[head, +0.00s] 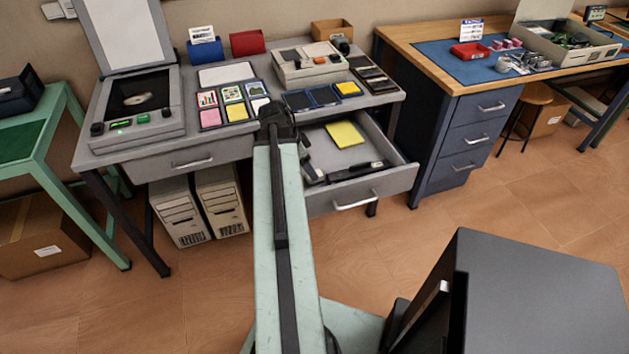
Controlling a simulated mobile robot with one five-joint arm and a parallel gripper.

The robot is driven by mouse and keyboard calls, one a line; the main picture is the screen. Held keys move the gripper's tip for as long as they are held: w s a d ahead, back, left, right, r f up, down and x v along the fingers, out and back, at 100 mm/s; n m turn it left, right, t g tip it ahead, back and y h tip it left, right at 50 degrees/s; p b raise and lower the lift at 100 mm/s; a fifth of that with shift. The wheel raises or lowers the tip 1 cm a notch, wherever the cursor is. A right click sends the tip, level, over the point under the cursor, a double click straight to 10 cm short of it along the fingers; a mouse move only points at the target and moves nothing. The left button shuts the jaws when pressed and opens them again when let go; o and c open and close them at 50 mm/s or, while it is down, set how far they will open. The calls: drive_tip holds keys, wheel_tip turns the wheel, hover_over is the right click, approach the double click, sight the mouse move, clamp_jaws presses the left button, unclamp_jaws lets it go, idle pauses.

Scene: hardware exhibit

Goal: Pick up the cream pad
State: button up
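A small cream pad (260,106) lies on the grey desk, at the right end of a row with a pink pad (210,118) and a yellow pad (237,112). It is just left of the top of my arm, which rises up the middle of the view. A larger off-white pad (226,74) lies farther back on the desk. A yellow pad (344,134) lies in the open drawer. My gripper cannot be made out; the dark shapes beside my arm at the drawer are unclear.
The open drawer (353,203) juts out from the grey desk (180,162) and holds a black tool (356,171). A scanner with its lid raised (137,109) stands at left. A wooden-topped workbench (458,87) stands at right.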

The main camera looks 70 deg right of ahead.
drive_tip(key=b+x, duration=0.5)
drive_tip(key=shift+s+f, duration=0.15)
drive_tip(key=shift+r, duration=0.2)
clamp_jaws()
drive_tip(key=shift+p, duration=0.3)
wheel_tip(320, 180, up, 10)
drive_tip(key=p, duration=1)
